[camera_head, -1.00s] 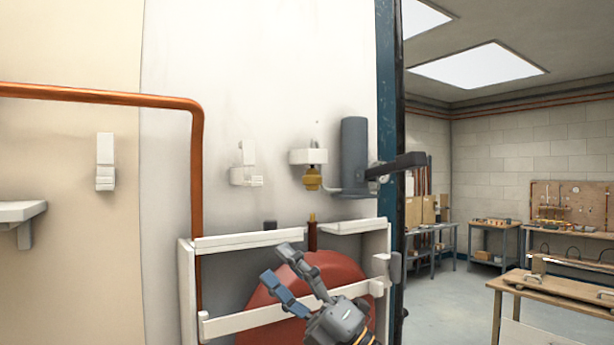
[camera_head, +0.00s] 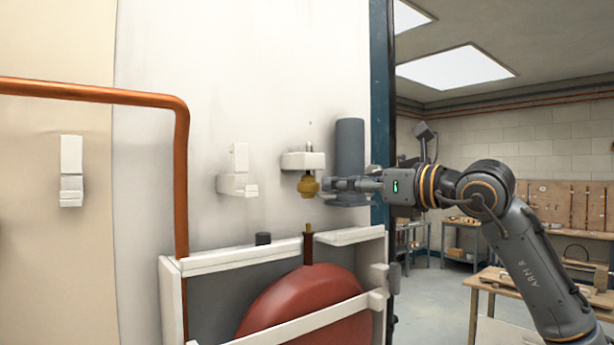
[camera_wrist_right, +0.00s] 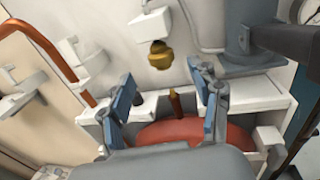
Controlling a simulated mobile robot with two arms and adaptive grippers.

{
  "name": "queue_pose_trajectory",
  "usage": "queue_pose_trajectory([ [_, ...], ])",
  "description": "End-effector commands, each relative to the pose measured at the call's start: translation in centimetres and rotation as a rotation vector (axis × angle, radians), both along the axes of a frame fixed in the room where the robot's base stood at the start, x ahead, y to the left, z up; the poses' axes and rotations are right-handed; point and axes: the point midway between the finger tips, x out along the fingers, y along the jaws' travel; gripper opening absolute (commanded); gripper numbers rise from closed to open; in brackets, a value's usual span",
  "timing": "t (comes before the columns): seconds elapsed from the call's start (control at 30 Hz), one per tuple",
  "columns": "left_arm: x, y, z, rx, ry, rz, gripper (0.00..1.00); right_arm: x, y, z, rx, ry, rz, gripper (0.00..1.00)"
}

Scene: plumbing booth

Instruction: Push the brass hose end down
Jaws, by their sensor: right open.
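A yellow brass fitting (camera_head: 308,185) hangs under a white wall bracket (camera_head: 303,161). In the right wrist view the brass fitting (camera_wrist_right: 160,55) lies ahead of the fingertips, and nothing is between the fingers. My right gripper (camera_head: 328,184) is just right of the fitting in the head view, pointing left, and close to it; I cannot tell whether they touch. It is open in the right wrist view (camera_wrist_right: 161,80). Below, a dark red stem with a small brass tip (camera_head: 308,229) stands above the red tank (camera_head: 308,300). My left gripper is not in view.
A grey cylinder (camera_head: 350,150) stands at the wall behind my right gripper. A white frame (camera_head: 240,250) surrounds the red tank. A copper pipe (camera_head: 181,190) runs down the wall at left. Another white bracket (camera_head: 238,183) is left of the fitting.

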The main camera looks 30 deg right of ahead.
Motion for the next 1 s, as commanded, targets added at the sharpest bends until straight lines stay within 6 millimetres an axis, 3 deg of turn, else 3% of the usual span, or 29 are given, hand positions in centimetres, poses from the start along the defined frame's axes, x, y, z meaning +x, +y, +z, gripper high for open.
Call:
queue_pose_trajectory([
  [0.2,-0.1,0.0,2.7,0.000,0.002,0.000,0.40,4.8,1.3,0.5,0.002,0.004,0.004,0.63],
  [0.4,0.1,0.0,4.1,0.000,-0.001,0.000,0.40,7.8,1.9,0.3,0.003,0.002,0.003,0.63],
  [0.6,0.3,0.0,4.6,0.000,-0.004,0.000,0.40,9.1,2.2,0.1,0.001,-0.001,0.002,0.63],
  [0.87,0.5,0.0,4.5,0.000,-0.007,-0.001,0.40,9.2,2.3,0.0,0.001,0.000,0.002,0.63],
  [1.0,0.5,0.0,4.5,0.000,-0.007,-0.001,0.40,9.2,2.3,0.0,0.001,-0.001,0.002,0.38],
])
